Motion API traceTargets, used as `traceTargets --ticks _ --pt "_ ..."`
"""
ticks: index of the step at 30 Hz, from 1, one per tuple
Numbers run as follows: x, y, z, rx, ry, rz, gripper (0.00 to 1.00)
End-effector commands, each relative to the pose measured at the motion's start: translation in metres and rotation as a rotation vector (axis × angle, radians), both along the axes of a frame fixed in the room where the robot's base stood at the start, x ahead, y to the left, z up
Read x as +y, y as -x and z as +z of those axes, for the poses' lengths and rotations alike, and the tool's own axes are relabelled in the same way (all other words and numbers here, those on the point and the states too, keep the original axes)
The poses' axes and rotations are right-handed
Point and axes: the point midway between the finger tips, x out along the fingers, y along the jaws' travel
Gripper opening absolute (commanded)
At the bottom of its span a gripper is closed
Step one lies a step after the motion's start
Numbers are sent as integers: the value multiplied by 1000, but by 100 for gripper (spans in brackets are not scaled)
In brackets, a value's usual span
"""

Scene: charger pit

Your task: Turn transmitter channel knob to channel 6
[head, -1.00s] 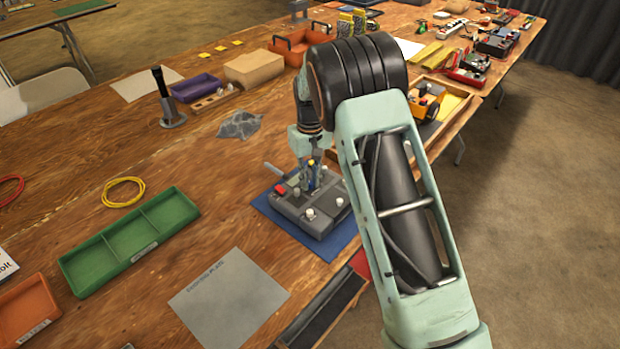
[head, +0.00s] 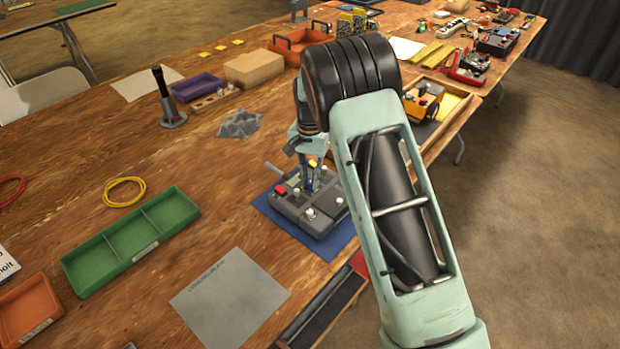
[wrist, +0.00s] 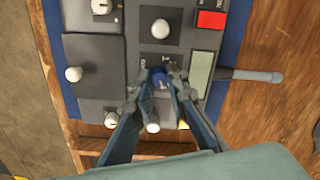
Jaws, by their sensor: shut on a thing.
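The grey transmitter (head: 318,222) lies on a blue mat (head: 268,209) at the table's front edge. It has several white knobs and sticks, a red button (wrist: 211,19), a small display (wrist: 201,74) and an antenna (wrist: 250,75). My gripper (head: 311,188) points down over its middle. In the wrist view my gripper (wrist: 161,79) is shut on a small blue knob (wrist: 159,80), one finger on each side. The fingers hide part of the knob and the panel around it. The channel marks and the knob's setting are too small to read.
A green divided tray (head: 130,243) and a grey sheet (head: 230,298) lie left and in front. A wooden tray with an orange toy vehicle (head: 424,103) stands behind, to the right. A dark upright stand (head: 168,105) is at the back left.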

Motion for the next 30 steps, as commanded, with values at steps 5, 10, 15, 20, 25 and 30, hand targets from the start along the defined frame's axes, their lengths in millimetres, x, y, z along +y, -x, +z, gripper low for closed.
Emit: traceTargets --ticks 5,10,15,20,25,30 --pt "0 -1 1 -3 -1 -62 0" --pt "0 -1 1 -3 -1 -89 0" --pt "0 -1 1 -3 -1 -96 0" --pt "0 -1 1 -3 -1 -96 0" --pt "0 -1 1 -3 -1 -95 21" --pt "0 -1 0 -1 -1 -95 31"
